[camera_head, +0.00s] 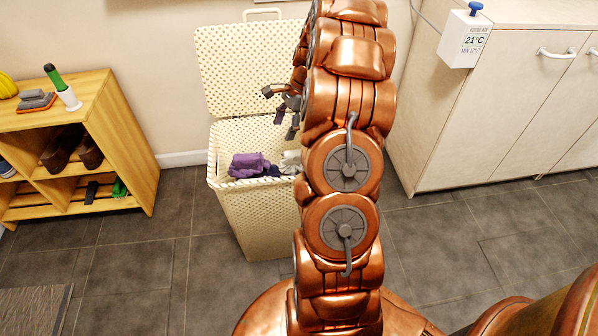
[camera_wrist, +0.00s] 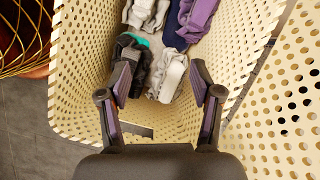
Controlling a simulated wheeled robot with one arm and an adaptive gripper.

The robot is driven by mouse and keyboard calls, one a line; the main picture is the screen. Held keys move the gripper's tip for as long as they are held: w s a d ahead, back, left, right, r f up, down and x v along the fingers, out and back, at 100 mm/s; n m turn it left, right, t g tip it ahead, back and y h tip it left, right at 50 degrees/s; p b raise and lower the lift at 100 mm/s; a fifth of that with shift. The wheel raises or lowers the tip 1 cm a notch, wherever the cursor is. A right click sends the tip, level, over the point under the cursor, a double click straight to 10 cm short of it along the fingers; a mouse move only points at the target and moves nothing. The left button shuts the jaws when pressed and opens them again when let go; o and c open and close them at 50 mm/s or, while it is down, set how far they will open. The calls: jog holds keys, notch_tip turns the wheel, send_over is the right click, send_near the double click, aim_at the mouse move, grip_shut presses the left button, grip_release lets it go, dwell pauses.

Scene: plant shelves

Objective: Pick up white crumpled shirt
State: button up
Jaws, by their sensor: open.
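My gripper (camera_wrist: 162,66) is open and empty, pointing down over the open laundry basket (camera_wrist: 75,100). A white crumpled cloth (camera_wrist: 170,80) lies in the basket and shows between my fingertips, apparently below them. A second whitish-grey cloth (camera_wrist: 148,12) lies farther up in the wrist view. I cannot tell for sure which one is the shirt. In the head view a pale cloth (camera_head: 290,161) shows at the basket's right side, partly hidden by my arm. My gripper (camera_head: 280,108) is above the basket (camera_head: 255,215) there.
The basket also holds a purple cloth (camera_wrist: 197,17), a dark blue cloth (camera_wrist: 174,28) and a dark cloth (camera_wrist: 134,58) with a teal edge. Its raised lid (camera_head: 245,65) stands behind. A wooden shoe shelf (camera_head: 115,120) is left; a pale cabinet (camera_head: 490,120) is right.

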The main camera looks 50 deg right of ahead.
jog(key=d+f+m+b, duration=0.1)
jog(key=d+f, duration=0.2)
jog(key=s+d+f+m+b, duration=0.1)
jog(key=d+f, duration=0.2)
jog(key=d+f+m+b, duration=0.1)
jog(key=d+f, duration=0.2)
jog(key=f, duration=0.1)
jog(key=shift+s+f+m+t, duration=0.1)
jog(key=shift+s+m+t, duration=0.1)
jog(key=shift+m+t, duration=0.2)
jog(key=shift+f, duration=0.3)
jog(key=shift+w+b+x, duration=0.2)
jog(key=shift+b+x, duration=0.5)
jog(key=shift+x, duration=1.05)
jog(key=shift+w+b+x, duration=0.2)
jog(key=shift+b+x, duration=0.45)
jog(key=shift+x, duration=1.1)
jog(key=shift+r, duration=0.1)
grip_shut()
